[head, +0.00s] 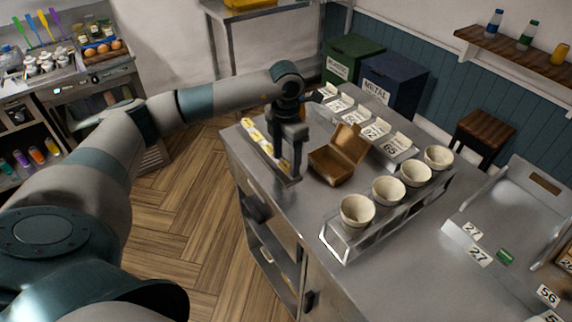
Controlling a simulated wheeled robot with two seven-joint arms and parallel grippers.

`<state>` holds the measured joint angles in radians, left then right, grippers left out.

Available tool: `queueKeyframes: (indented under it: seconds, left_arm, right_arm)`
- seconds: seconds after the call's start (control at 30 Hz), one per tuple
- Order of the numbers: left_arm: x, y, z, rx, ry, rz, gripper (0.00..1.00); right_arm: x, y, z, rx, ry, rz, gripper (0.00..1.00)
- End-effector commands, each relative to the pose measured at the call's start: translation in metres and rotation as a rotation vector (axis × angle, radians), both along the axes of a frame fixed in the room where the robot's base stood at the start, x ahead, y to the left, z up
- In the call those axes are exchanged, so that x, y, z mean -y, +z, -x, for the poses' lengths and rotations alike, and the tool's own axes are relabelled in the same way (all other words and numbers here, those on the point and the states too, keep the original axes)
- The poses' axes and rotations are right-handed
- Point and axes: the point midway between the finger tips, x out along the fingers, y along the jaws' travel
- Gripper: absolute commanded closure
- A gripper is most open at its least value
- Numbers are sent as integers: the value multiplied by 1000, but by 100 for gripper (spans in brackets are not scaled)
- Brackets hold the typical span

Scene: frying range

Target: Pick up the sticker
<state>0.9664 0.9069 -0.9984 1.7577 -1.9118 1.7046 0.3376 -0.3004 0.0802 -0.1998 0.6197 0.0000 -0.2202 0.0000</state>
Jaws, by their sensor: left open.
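My left gripper (286,172) points down over the left end of the steel counter (300,215), its jaws apart and nothing seen between them. A narrow strip of small yellow and white pieces (256,136) lies just left of and behind it, partly hidden by the gripper. Which thing is the sticker I cannot tell for sure. More labels lie at the right, one reading 27 (480,256). My right gripper is not in view.
An open brown box (338,157) stands right of the gripper. Several pale cups (357,210) stand in a metal rack in front. A small green piece (505,256) lies on the right tray. Bare counter shows in front of the gripper. Two bins (391,80) stand behind.

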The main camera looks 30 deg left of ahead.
Motion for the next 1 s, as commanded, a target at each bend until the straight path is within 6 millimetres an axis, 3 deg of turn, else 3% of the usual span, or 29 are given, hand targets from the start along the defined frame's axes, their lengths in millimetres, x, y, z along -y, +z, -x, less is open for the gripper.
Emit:
queueKeyframes:
  seconds: [0.67, 0.87, 1.0]
  left_arm:
    - [0, -2, 0, 0, 0, 0, 42]
    - [0, -1, 0, 0, 0, 0, 86]
    - [0, -1, 0, 0, 0, 0, 86]
  right_arm:
    - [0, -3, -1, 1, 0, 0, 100]
    - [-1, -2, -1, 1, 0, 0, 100]
    - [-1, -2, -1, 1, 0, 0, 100]
